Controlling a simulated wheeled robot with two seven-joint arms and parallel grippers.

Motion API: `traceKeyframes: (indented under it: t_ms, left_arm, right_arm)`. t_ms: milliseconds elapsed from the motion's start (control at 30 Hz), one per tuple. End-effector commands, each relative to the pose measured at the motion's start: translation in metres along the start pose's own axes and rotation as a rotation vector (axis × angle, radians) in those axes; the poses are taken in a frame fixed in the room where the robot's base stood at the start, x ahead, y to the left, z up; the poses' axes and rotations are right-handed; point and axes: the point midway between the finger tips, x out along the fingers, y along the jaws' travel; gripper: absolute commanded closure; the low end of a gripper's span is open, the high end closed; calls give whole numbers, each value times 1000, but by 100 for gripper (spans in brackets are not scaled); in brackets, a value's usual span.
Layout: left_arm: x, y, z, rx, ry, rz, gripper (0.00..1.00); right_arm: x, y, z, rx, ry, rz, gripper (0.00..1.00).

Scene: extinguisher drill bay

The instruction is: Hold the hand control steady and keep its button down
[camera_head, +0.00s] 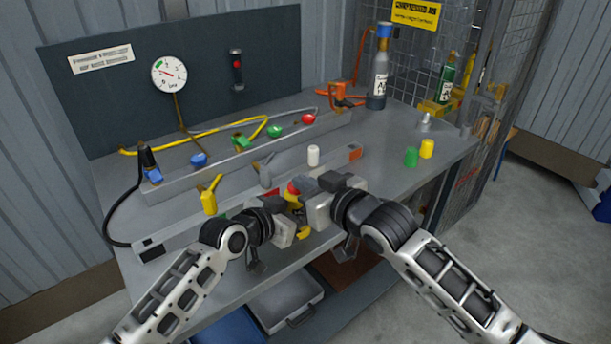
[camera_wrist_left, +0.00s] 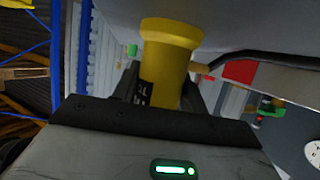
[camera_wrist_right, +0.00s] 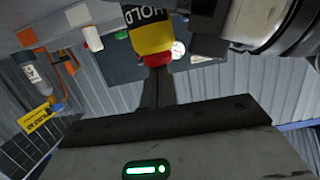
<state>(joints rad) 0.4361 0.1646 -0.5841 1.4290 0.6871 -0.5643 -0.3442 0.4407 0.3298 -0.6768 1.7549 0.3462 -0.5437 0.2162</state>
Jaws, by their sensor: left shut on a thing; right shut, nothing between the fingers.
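The hand control is yellow with a black label band and a red button. In the head view the hand control (camera_head: 293,198) is largely hidden between my two grippers. My left gripper (camera_head: 290,217) is shut on its yellow body, which fills the upper middle of the left wrist view (camera_wrist_left: 168,55). In the right wrist view its band with part of the word "HOLD" and its red button (camera_wrist_right: 157,59) show. My right gripper (camera_wrist_right: 156,75) is shut and empty, its fingertips at the red button and seemingly touching it. I cannot tell how far the button is pressed.
The grey bench (camera_head: 390,145) carries a rail with coloured fittings and hoses. A pressure gauge (camera_head: 169,74) hangs on the back panel. A grey bin (camera_head: 285,303) is below the bench.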

Motion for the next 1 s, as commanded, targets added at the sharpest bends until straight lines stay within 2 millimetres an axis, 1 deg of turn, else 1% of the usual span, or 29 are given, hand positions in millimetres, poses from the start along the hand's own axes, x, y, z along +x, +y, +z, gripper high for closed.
traceKeyframes:
  t_ms: [33,467,567,667,733,767,800,1000]
  left_arm:
    - [0,1,-1,0,2,2,95]
    - [0,1,-1,0,2,2,95]
    - [0,1,-1,0,3,2,95]
    - [0,1,-1,0,3,2,95]
    - [0,1,-1,0,2,2,95]
    - [0,1,-1,0,2,2,95]
    - [0,1,-1,0,2,2,95]
    - [0,1,-1,0,2,1,95]
  right_arm:
    - [0,-2,6,3,-14,-2,100]
    - [0,-2,5,3,-14,-3,100]
    - [-2,-1,-3,3,-11,-2,100]
    - [-6,-1,-20,2,-6,-2,100]
    - [-9,-1,-36,-1,-1,-2,100]
    - [-12,-1,-41,-1,-3,-1,100]
    - [-25,0,-35,-1,-8,0,100]
    - [-71,0,-37,-1,-5,0,100]
